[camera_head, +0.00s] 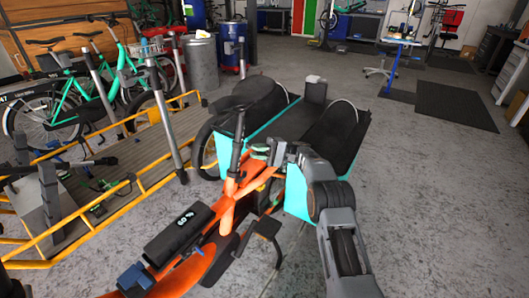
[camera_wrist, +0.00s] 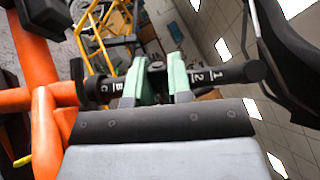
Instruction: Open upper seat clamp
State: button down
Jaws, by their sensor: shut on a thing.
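The orange cargo bike (camera_head: 228,205) stands in front of me with its black seat post (camera_head: 237,145) upright. In the wrist view, the post (camera_wrist: 222,75) crosses sideways and bears white marks such as 1, 2 and B. My gripper (camera_head: 264,151) is at the post from its right side. Its pale green fingers (camera_wrist: 157,80) are shut on a small dark clamp part (camera_wrist: 157,68) at the post. The fingers hide much of this part, so I cannot tell the lever's position. A black collar (camera_wrist: 256,71) sits farther along the post toward the saddle (camera_wrist: 290,38).
The orange frame (camera_wrist: 42,75) is close to my gripper at the left of the wrist view. The turquoise cargo box (camera_head: 297,190) with black covers lies just beyond. A yellow-railed platform (camera_head: 75,245) stands to the left. Grey floor (camera_head: 430,210) is clear to the right.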

jog(key=shift+d+f, duration=0.1)
dwell(0.3)
jog(key=c, duration=1)
grip_release()
jog(key=shift+c, duration=0.2)
